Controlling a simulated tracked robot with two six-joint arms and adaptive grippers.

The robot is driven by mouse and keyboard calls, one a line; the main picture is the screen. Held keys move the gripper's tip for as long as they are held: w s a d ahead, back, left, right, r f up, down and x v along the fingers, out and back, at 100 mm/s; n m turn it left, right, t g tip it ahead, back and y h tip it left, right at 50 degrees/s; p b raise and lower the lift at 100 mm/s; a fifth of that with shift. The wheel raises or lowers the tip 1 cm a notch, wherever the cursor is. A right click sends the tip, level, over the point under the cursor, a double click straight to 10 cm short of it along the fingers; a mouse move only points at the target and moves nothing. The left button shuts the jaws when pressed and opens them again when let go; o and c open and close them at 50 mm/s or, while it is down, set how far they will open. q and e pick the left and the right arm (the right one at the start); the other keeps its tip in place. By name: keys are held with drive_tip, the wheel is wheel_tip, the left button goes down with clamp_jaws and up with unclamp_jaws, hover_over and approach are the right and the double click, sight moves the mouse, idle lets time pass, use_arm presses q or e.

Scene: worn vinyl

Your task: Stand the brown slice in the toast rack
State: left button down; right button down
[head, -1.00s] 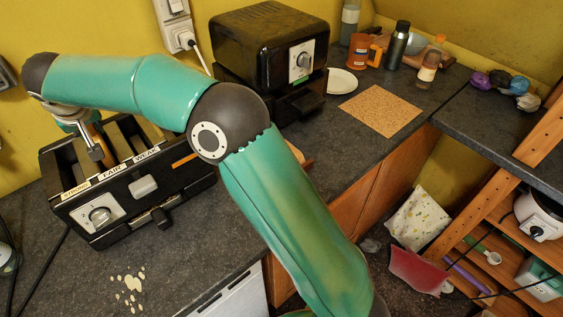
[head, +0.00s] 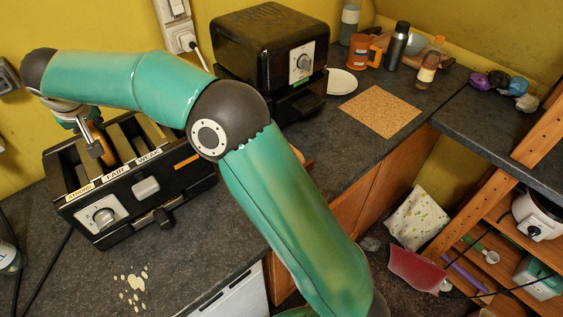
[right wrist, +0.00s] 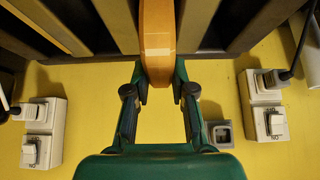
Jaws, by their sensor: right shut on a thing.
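The toast rack (head: 135,205) is a black box on the left of the counter. Its top is divided into slots by tan boards, with labels such as FAIR and WEAK along the front edge. The right wrist view shows the tan boards (right wrist: 113,22) and dark gaps from above. My right gripper (head: 96,150) is over the left part of the rack, partly hidden by its own wrist. It is shut on the orange-brown slice (right wrist: 157,40), held on edge and in line with the boards. In the head view the slice (head: 104,140) is mostly hidden; its depth in a slot is unclear.
A black toaster-like box (head: 265,50) stands behind on the right. Wall sockets (head: 177,38) are close behind.

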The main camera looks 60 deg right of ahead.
drive_tip(key=shift+r+p, duration=1.35)
drive_tip(key=shift+r, duration=2.95)
drive_tip(key=shift+f, duration=0.1)
